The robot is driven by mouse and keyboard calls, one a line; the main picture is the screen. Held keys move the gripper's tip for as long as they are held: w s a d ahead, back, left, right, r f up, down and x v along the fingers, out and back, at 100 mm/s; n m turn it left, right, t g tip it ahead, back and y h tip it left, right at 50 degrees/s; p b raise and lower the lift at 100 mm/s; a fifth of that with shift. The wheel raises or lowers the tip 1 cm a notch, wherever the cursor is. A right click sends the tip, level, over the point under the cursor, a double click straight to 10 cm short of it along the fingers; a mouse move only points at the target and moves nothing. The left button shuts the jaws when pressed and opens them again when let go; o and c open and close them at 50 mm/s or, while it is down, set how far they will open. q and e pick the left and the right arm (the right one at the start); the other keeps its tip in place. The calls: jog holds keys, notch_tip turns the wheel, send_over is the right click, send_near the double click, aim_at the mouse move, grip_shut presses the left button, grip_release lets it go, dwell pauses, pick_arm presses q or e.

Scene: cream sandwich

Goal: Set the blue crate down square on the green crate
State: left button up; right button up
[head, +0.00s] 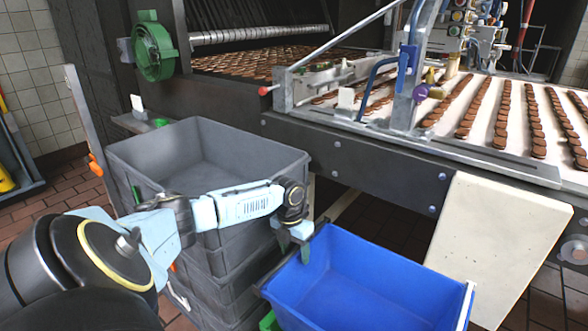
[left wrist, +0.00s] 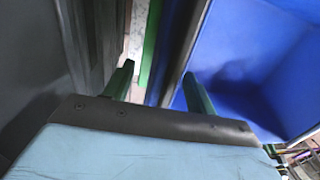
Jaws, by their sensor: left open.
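The blue crate (head: 365,270) is empty and stands at the lower middle of the head view, its front cut off by the picture edge. It also shows at the right of the left wrist view (left wrist: 235,50). A bit of the green crate (head: 268,322) shows low at the blue crate's left side; a green strip (left wrist: 151,45) shows below in the left wrist view. The blue crate hides the rest, so I cannot tell how squarely they line up. My left gripper (head: 294,249) is open at the blue crate's left rim, its fingers (left wrist: 158,88) apart around the rim line. My right gripper is out of view.
A stack of grey crates (head: 240,160) stands close on the left, under my left forearm. A conveyor with rows of biscuits (head: 500,110) runs behind. A cream panel (head: 500,245) stands right of the blue crate. The tiled floor (head: 545,285) shows at the right.

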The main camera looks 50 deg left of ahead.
pick_arm(q)
notch_tip(320, 180, up, 13)
jog(key=a+p, duration=0.1)
jog(key=p, duration=0.3)
jog(key=shift+a+r, duration=0.15)
jog(key=shift+a, duration=0.1)
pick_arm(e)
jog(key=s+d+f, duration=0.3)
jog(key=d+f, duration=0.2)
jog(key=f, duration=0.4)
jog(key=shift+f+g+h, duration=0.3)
pick_arm(q)
jog(key=shift+s+r, duration=0.1)
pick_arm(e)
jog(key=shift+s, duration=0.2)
